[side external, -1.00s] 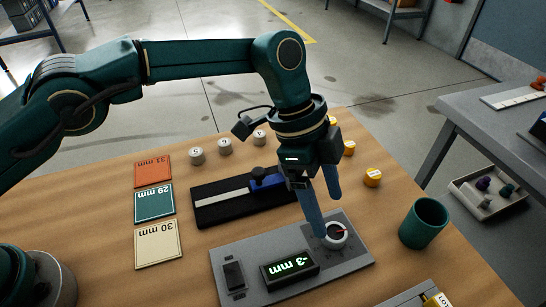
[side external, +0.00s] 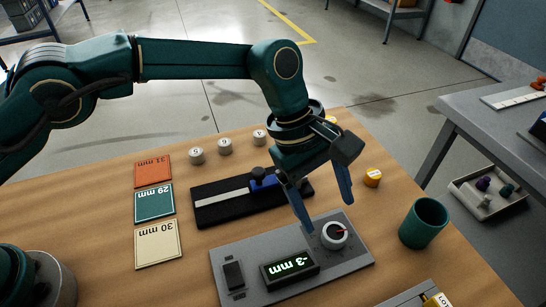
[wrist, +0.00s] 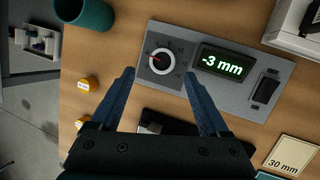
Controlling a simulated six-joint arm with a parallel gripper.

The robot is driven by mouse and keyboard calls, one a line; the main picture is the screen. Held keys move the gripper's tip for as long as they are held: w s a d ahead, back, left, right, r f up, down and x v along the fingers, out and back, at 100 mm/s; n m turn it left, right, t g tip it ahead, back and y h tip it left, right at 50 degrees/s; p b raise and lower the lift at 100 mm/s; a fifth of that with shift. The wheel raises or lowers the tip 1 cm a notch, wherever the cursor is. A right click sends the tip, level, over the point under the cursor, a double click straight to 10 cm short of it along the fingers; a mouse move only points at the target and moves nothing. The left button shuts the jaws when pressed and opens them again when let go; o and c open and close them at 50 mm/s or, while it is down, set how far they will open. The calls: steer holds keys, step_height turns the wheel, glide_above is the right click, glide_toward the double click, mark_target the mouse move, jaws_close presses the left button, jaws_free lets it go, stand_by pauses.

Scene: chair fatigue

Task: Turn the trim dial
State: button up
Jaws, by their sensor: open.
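The trim dial (side external: 334,235) is a round knob with a white ring and a red pointer mark, set in a grey panel (side external: 230,254). It also shows in the wrist view (wrist: 159,58), with the red mark toward its left side. The panel's display (side external: 290,268) reads -3 mm in green, and a dark rocker switch (side external: 233,275) sits at the panel's other end. My gripper (side external: 328,212) is open and empty above the dial, its blue fingers spread apart. In the wrist view the fingertips (wrist: 158,73) stand either side of the dial's lower part, not touching it.
A green cup (side external: 424,222) stands right of the panel. A black rail with a blue slider (side external: 267,180) lies behind it. Orange, green and cream cards (side external: 157,243) lie left. Several small white and yellow pucks (side external: 372,177) stand at the back.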

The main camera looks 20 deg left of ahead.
mark_target(335, 232)
steer(key=n, duration=0.4)
steer(key=shift+s+n, duration=0.1)
steer(key=shift+n, duration=0.2)
steer(key=n, duration=0.3)
steer(key=shift+s+r, duration=0.1)
steer(key=shift+s, duration=0.05)
steer(key=shift+d, duration=0.1)
steer(key=shift+x, duration=2.4)
steer(key=shift+r, duration=0.1)
jaws_close()
steer(key=shift+m, duration=0.7)
